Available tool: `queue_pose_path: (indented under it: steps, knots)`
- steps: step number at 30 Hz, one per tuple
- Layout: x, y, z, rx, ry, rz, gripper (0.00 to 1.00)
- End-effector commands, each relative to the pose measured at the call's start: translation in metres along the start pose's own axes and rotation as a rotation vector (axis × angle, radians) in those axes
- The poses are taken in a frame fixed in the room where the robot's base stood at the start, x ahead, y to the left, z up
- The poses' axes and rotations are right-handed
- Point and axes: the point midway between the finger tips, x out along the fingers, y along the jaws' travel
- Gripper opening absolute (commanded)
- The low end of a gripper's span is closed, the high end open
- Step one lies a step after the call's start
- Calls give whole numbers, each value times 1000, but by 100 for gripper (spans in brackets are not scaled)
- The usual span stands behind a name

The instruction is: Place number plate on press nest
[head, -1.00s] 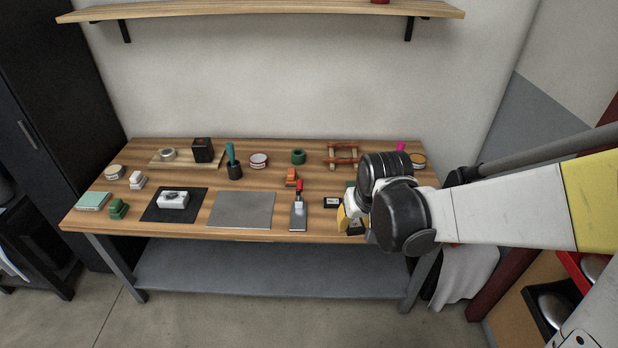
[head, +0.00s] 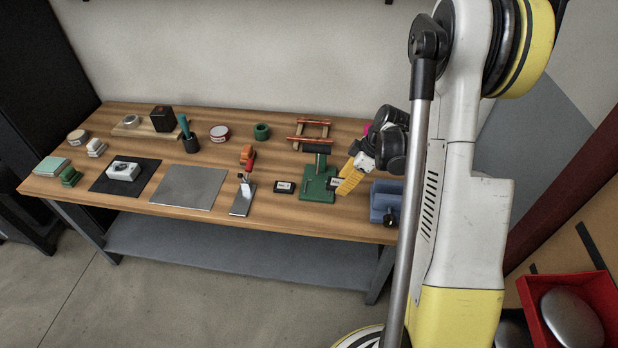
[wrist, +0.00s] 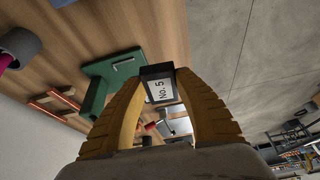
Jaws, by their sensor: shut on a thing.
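The number plate (wrist: 158,85), a black block with a white face reading "No. 5", is gripped between the tips of my yellow fingers in the wrist view. It also shows in the head view (head: 334,183), small and dark. My gripper (head: 340,184) is shut on it beside the green press (head: 319,185), near the right of the bench. The press also shows in the wrist view (wrist: 113,70), behind the plate. The plate appears held above or beside the press base; I cannot tell whether they touch. The nest itself is not clearly distinguishable.
A similar small black block (head: 284,187) lies left of the press, near a scraper-like tool (head: 243,200). A blue vise-like block (head: 385,197) stands right of it. A red-and-wood frame (head: 310,134) lies behind. A bare grey sheet (head: 188,187) lies further left.

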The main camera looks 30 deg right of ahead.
Motion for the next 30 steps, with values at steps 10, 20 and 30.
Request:
queue_pose_path:
  steps: [10, 20, 30]
  knots:
    - [48, 35, 0, -91, -2, -37, 0]
    - [102, 76, -33, -87, -3, -35, 0]
    - [134, 80, -25, -86, -3, -34, 0]
